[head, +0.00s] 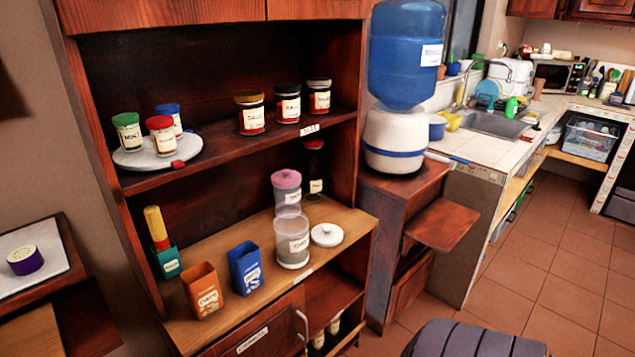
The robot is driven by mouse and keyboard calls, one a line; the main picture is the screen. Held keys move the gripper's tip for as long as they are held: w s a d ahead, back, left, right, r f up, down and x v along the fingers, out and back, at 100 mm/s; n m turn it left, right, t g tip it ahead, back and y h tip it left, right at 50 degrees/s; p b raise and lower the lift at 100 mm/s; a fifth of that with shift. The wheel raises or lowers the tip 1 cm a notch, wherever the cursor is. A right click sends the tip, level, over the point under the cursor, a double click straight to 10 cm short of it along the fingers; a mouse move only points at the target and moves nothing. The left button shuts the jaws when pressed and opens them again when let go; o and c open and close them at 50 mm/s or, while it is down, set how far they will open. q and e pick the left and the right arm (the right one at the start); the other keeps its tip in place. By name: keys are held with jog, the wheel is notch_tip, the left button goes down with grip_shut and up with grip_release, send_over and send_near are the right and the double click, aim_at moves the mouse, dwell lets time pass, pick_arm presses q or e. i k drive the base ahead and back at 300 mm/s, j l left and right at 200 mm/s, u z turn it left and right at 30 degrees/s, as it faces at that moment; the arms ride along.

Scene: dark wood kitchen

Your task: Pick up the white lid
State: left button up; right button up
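The white lid (327,235) is round and has a small knob on top. It lies flat, knob up, on the light wood counter (345,262) of the cabinet, near its right end. Just left of it stands an uncovered clear labelled jar (292,244). Behind that jar is another jar with a pink lid (286,180). The white lid is fully visible, and nothing covers it. Neither of my grippers is in view.
An orange box (202,291) and a blue box (245,268) stand left on the counter. A dark bottle (314,168) stands behind the lid. The upper shelf (225,149) overhangs the counter's back. A water dispenser (394,140) stands to the right.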

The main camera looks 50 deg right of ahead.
aim_at(324, 235)
jog(key=z, duration=1.55)
